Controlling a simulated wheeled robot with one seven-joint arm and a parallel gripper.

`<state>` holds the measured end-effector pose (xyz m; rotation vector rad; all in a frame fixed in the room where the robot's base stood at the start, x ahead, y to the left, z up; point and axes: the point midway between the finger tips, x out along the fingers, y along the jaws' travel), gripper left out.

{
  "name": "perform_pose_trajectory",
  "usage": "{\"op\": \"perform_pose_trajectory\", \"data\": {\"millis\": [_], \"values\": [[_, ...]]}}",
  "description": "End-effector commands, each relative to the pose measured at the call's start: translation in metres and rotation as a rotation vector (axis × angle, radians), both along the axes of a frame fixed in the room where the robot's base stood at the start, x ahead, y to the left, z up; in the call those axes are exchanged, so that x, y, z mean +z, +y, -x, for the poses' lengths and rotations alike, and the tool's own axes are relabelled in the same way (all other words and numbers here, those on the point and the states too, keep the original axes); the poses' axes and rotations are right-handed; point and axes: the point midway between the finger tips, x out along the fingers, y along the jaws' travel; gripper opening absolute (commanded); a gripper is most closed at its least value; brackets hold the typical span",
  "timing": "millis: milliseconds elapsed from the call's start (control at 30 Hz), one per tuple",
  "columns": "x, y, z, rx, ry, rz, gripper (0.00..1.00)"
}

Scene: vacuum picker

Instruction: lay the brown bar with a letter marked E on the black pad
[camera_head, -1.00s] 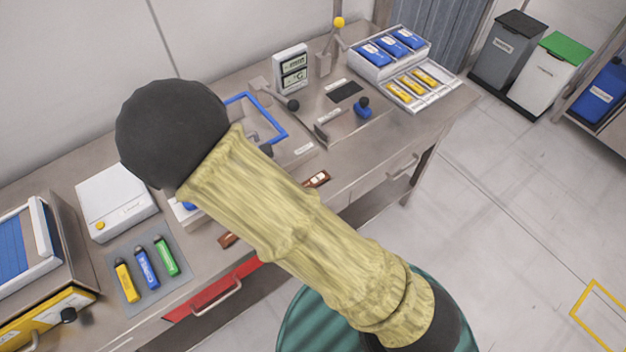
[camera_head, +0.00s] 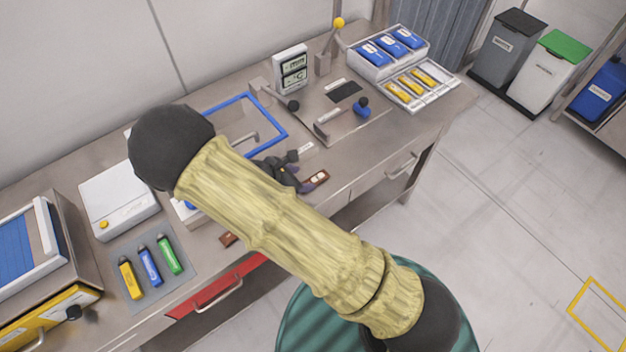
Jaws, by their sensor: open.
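A brown bar (camera_head: 316,181) with a pale mark lies near the front edge of the bench, just right of my gripper. A second brown piece (camera_head: 228,240) lies farther left, partly hidden by my arm. The letters on both are too small to read. A small black pad (camera_head: 344,91) lies on the metal plate toward the back right. My gripper (camera_head: 293,172) is open and shows dark beyond my yellow-sleeved arm, close beside the right brown bar. My arm hides part of the gripper, and I cannot tell whether it touches the bar.
A blue-rimmed frame (camera_head: 283,133) lies behind my gripper. A blue-knobbed part (camera_head: 361,107) and a low upright plate (camera_head: 329,130) stand near the black pad. A two-display meter (camera_head: 291,70) stands at the back. A tray of blue and yellow packs (camera_head: 437,88) is at the right.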

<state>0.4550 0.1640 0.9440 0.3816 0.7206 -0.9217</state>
Motion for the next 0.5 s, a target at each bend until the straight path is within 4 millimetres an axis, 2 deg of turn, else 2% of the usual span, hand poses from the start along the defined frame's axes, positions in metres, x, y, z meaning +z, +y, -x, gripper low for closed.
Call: {"op": "perform_pose_trajectory", "data": {"millis": [300,500], "values": [[-0.027,-0.021,-0.010,0.000,0.001,0.003,0.55],[-0.034,-0.025,-0.014,0.001,-0.001,0.000,0.55]]}}
